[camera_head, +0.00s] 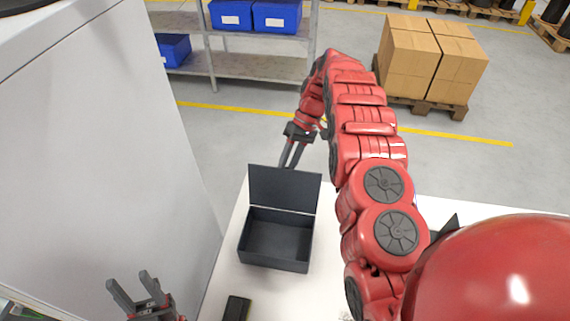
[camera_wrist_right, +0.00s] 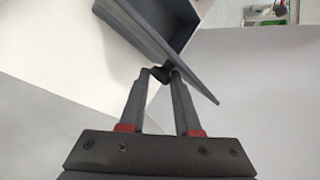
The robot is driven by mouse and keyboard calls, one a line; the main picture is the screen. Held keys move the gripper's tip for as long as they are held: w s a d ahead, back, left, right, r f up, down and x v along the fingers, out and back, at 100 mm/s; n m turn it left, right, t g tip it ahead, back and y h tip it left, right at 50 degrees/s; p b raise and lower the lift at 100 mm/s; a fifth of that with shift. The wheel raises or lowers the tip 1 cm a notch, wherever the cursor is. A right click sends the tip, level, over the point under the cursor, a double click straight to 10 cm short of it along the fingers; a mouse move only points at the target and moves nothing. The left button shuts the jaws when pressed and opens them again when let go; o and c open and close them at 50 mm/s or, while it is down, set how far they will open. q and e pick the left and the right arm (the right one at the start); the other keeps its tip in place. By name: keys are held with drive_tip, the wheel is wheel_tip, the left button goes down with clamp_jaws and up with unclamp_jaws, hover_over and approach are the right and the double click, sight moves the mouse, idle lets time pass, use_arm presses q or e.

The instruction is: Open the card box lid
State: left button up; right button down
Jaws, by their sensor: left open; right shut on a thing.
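The card box (camera_head: 272,262) is a dark grey open-topped box on the white table, and its inside looks empty. Its lid (camera_head: 284,189) stands up about upright at the box's far side. My right gripper (camera_head: 290,163) is behind the lid. In the right wrist view its fingertips (camera_wrist_right: 160,74) are closed on a small dark piece at the edge of the lid (camera_wrist_right: 150,38). My left gripper (camera_head: 136,286) is open and empty at the lower left, apart from the box.
A grey cabinet (camera_head: 100,130) stands at left. Behind are a shelf with blue bins (camera_head: 277,17) and cartons on a pallet (camera_head: 425,62). My right arm hides part of the table.

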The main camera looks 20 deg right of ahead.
drive_tip(key=shift+s+d+f, duration=0.1)
drive_tip(key=shift+s+f, duration=0.25)
drive_tip(key=shift+s, duration=0.05)
drive_tip(key=c, duration=0.6)
unclamp_jaws()
drive_tip(key=shift+d, duration=0.15)
drive_tip(key=shift+w+r, duration=0.15)
drive_tip(key=shift+r, duration=0.15)
